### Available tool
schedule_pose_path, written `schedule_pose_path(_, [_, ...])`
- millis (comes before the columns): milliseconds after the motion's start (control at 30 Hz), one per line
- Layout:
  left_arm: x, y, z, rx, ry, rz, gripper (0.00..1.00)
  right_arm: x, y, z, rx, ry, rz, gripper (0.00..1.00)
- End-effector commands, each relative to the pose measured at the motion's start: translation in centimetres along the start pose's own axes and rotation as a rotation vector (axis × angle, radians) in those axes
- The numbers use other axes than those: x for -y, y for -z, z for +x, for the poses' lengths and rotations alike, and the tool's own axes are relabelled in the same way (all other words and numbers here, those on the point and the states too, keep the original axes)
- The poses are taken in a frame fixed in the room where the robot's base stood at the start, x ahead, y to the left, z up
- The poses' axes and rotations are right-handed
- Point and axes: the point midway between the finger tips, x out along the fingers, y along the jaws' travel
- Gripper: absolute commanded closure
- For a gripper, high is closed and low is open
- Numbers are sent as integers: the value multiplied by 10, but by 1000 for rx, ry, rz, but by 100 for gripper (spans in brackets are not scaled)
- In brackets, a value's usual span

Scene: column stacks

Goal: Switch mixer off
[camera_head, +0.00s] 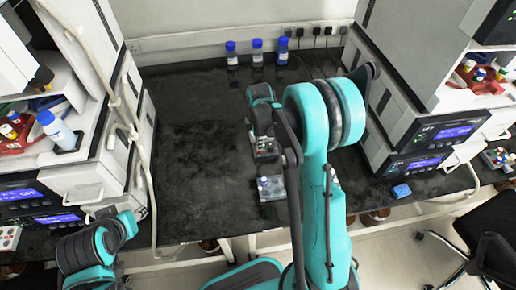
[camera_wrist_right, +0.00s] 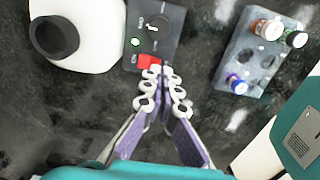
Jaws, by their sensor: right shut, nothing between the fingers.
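In the head view the mixer (camera_head: 265,148) sits on the black bench. My right gripper (camera_wrist_right: 163,74) is shut and empty, with its fingertips at the panel edge, beside and partly over the red switch. I cannot tell if they touch it. In the head view its fingers are hard to make out against the dark bench. Only a teal part of my left arm shows at the lower left.
A grey rack (camera_wrist_right: 262,60) with several vials stands close beside the panel; it also shows in the head view (camera_head: 271,188). A white body with a black round top (camera_wrist_right: 53,38) is on the panel's other side. Blue-capped bottles (camera_head: 257,52) stand at the back. The bench's left middle is clear.

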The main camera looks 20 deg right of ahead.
Motion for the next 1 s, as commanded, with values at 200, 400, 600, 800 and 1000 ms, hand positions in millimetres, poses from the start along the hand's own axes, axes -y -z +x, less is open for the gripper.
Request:
schedule_pose_path(200, [0, -1, 2, 0, 0, 0, 58, 0, 0, 2, 0, 0, 0, 100])
schedule_pose_path(400, [0, -3, 4, 0, 0, 0, 58, 0, 0, 5, 0, 0, 0, 100])
schedule_pose_path(600, [0, -4, 6, 0, 0, 0, 58, 0, 0, 8, 0, 0, 0, 100])
schedule_pose_path(800, [0, -6, 8, 0, 0, 0, 58, 0, 0, 11, 0, 0, 0, 100])
schedule_pose_path(1000, [0, -7, 10, 0, 0, 0, 58, 0, 0, 14, 0, 0, 0, 100])
